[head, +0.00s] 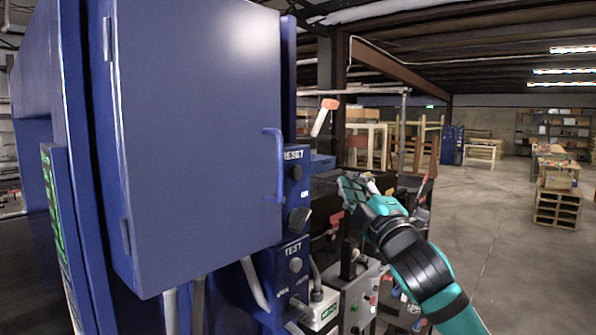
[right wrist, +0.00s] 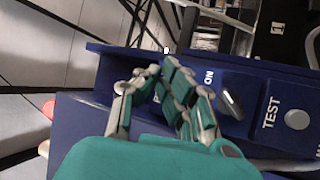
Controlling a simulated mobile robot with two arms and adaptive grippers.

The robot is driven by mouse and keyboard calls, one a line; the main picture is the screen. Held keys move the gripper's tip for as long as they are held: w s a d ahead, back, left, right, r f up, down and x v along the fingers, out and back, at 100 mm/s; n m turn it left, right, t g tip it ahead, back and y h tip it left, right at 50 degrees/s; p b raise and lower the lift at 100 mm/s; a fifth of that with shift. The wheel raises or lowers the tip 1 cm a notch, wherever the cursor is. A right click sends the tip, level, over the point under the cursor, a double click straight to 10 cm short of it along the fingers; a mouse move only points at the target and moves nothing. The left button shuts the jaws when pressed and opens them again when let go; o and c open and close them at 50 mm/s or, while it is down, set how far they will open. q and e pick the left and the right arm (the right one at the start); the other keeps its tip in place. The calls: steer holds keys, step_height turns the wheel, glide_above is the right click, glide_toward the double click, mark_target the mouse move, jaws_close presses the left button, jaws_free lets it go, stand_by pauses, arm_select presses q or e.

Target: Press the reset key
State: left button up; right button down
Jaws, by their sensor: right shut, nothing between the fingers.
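The reset key (head: 296,172) is a round grey button under the RESET label on the blue control panel, right of the cabinet door. In the right wrist view my fingers hide it, and only a bit of its label shows. My right gripper (head: 346,186) is shut and empty, to the right of the panel in the head view and apart from the key there. In the right wrist view its fingertips (right wrist: 163,68) lie over the panel's RESET end. The distance to the panel is hard to tell. My left gripper is not in view.
Below the key are a dark rotary knob (head: 298,220) and a grey TEST button (head: 296,264). The knob shows in the right wrist view too (right wrist: 231,103). The blue cabinet door (head: 200,130) has a protruding handle (head: 276,160) beside the panel. Open floor lies far right.

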mark_target(296, 173)
steer(key=shift+w+a, duration=0.1)
steer(key=shift+a, duration=0.05)
steer(key=w+a, duration=0.5)
steer(key=a, duration=0.2)
stand_by(0.5)
steer(key=shift+w, duration=0.1)
stand_by(1.3)
steer(key=shift+w+a, duration=0.15)
steer(key=shift+a, duration=0.15)
steer(key=shift+w+a, duration=0.3)
steer(key=shift+a, duration=0.05)
stand_by(0.9)
steer(key=shift+s+d, duration=0.55)
steer(key=shift+d, duration=0.15)
